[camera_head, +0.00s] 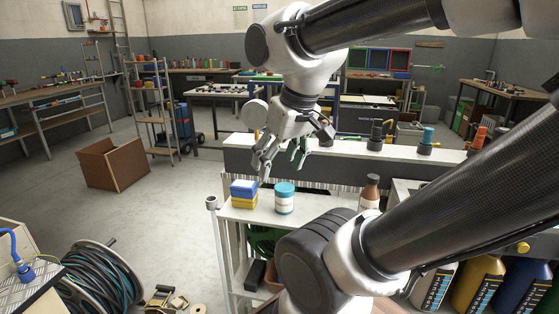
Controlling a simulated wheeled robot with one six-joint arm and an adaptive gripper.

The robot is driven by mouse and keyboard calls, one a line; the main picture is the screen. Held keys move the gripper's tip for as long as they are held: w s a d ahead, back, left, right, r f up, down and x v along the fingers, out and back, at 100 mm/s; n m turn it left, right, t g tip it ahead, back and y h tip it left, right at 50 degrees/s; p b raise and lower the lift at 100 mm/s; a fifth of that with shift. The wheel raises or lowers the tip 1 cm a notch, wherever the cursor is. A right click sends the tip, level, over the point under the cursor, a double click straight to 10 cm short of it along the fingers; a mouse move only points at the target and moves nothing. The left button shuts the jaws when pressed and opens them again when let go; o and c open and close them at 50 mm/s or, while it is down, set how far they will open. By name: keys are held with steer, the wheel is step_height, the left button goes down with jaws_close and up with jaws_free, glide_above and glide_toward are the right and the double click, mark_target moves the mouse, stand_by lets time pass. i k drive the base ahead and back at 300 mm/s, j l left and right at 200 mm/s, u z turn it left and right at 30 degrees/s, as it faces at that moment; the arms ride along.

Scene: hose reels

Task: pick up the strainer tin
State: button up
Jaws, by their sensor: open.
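A white tin with a teal lid and a teal label band (285,200) stands upright on the white shelf top (318,212). It is the only tin-like thing near my gripper, though I cannot read its label to confirm it as the strainer tin. My gripper (281,171) is open and empty, pointing down, a little above and behind the tin in the picture. Its fingers do not appear to touch the tin. Their exact distance from it cannot be told from this one view.
A brown bottle (370,192) stands to the right. A raised ledge (345,147) with several nozzles runs behind. A hose reel (98,282) and cardboard box (113,164) are on the floor left.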

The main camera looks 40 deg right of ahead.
mark_target(284, 191)
steer(key=j+z, duration=0.2)
steer(key=z, duration=0.2)
steer(key=j+z, duration=0.2)
steer(key=z, duration=0.15)
steer(key=k+j+z, duration=0.1)
steer(key=z, duration=0.3)
steer(key=j, duration=0.1)
